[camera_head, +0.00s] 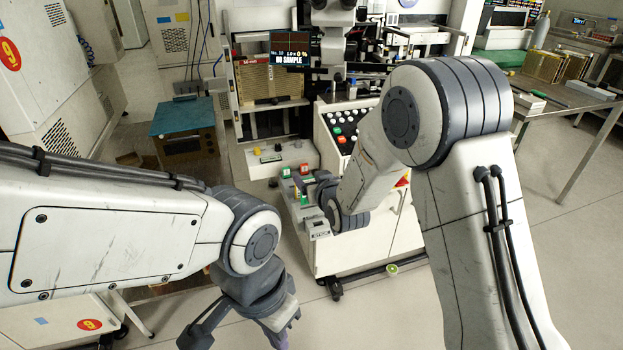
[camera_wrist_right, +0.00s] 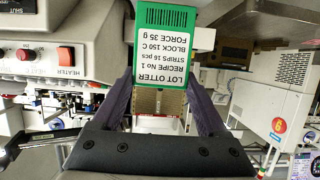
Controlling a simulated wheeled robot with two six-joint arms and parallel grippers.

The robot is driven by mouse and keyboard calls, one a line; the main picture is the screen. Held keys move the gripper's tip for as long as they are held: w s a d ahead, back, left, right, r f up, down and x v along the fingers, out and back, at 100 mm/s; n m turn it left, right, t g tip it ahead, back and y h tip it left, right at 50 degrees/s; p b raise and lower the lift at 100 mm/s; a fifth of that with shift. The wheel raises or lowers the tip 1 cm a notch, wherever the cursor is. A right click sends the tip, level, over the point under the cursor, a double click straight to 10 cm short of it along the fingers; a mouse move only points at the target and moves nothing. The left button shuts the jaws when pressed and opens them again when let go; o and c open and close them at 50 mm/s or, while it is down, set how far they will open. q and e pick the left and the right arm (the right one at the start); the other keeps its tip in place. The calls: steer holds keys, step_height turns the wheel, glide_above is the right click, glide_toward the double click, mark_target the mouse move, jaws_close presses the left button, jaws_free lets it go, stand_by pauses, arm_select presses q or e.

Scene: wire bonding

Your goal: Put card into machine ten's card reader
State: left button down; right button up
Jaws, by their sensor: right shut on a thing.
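The card (camera_wrist_right: 165,62), white with a green end and black print, is between the fingertips of my right gripper (camera_wrist_right: 163,85) in the right wrist view. That gripper is shut on it. In the head view my right gripper (camera_head: 308,188) is at the front of machine ten (camera_head: 335,130), whose screen (camera_head: 290,50) reads No.10 and NO SAMPLE. A white part (camera_wrist_right: 205,38) lies just beside the card's green end; I cannot tell if it is the card reader or if they touch. My left gripper (camera_head: 270,325) hangs low, partly cut off; its fingertips do not show clearly.
In the wrist view, a panel with a red HEATER switch (camera_wrist_right: 66,56) is close at left. In the head view, a teal-topped cabinet (camera_head: 183,116) stands left of the machine, and a work table (camera_head: 575,97) is at right.

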steer(key=shift+b, duration=0.3)
stand_by(0.8)
steer(key=shift+f+b, duration=2.85)
steer(key=shift+f, duration=0.3)
steer(key=o, duration=1.2)
steer(key=shift+r, duration=0.1)
steer(key=v, duration=1)
steer(key=shift+s+d+r+p, duration=0.1)
steer(key=shift+s+p, duration=0.1)
steer(key=shift+p, duration=0.1)
